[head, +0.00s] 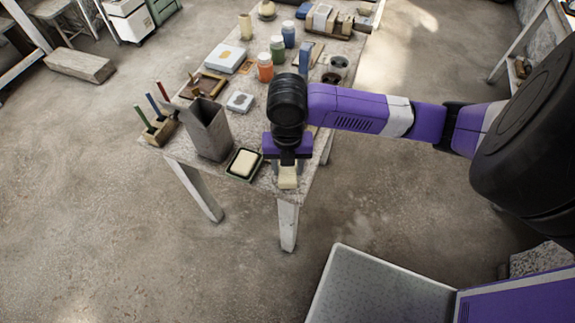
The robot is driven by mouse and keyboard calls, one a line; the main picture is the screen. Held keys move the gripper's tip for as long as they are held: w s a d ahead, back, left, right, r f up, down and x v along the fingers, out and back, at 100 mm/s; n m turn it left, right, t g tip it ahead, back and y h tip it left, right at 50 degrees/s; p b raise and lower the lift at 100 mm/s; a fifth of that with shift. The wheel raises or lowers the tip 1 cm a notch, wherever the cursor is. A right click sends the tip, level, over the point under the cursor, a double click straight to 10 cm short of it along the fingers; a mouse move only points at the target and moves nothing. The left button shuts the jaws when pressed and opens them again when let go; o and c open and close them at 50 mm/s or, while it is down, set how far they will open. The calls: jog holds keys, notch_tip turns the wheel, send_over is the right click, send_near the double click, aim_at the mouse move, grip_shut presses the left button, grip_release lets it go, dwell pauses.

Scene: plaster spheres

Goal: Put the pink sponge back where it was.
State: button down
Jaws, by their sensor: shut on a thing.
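My gripper (288,166) points down over the near right corner of the speckled table (262,181). It is shut on a small pale yellow block (288,180), whose lower part shows below the fingers. I cannot tell whether the block touches the tabletop. The block does not look pink, and I see no clearly pink sponge in this view. A dark shallow tray (232,172) with a cream block (243,162) in it lies just left of my gripper. My wrist and arm hide part of the table behind.
A tall grey container (208,130) and a wooden holder with coloured sticks (160,131) stand at the left. A small grey dish (240,101), an orange jar (265,68), green and blue jars and a white box (226,57) stand farther back. The near table edge is close.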

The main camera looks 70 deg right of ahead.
jog(key=shift+f+b, duration=0.45)
jog(key=shift+b, duration=0.05)
jog(key=shift+f, duration=0.15)
jog(key=c, duration=0.7)
grip_release()
jog(key=shift+c, duration=0.2)
